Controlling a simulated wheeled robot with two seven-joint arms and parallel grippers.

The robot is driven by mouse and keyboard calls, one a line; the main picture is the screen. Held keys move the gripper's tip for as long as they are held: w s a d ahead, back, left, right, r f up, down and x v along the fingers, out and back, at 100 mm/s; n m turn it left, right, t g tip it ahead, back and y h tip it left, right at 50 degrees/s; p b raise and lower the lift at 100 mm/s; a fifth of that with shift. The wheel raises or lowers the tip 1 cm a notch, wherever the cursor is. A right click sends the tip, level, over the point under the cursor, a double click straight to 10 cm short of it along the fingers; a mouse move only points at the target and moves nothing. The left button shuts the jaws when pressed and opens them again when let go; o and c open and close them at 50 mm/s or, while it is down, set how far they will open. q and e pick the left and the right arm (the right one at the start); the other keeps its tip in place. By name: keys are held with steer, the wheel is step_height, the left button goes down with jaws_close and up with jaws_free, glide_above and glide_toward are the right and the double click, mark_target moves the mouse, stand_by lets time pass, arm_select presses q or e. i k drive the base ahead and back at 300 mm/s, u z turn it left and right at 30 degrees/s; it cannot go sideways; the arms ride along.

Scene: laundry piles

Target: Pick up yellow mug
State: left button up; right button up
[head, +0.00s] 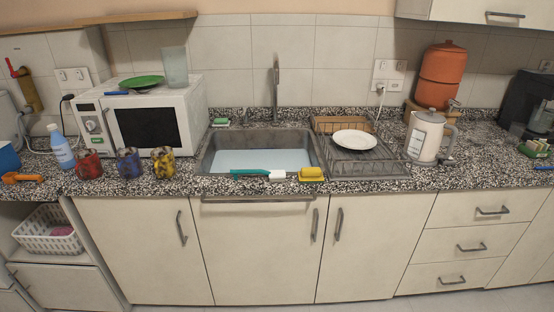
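A yellow mug (164,160) with dark patches stands upright on the speckled countertop (225,186), left of the sink and in front of the microwave. It is the rightmost of three patterned mugs in a row. A blue mug (129,163) stands just left of it, and a red mug (89,164) stands further left. Neither of my grippers shows in the head view.
The sink (207,160) is right of the yellow mug, with a green brush (250,173) and a yellow sponge (311,174) at its front edge. The microwave (190,105) stands close behind the mugs. A blue-white bottle (61,148) stands at left.

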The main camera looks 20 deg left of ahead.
mark_target(163, 158)
steer(key=u, duration=2.15)
steer(key=i, duration=1.75)
steer(key=z, duration=1.05)
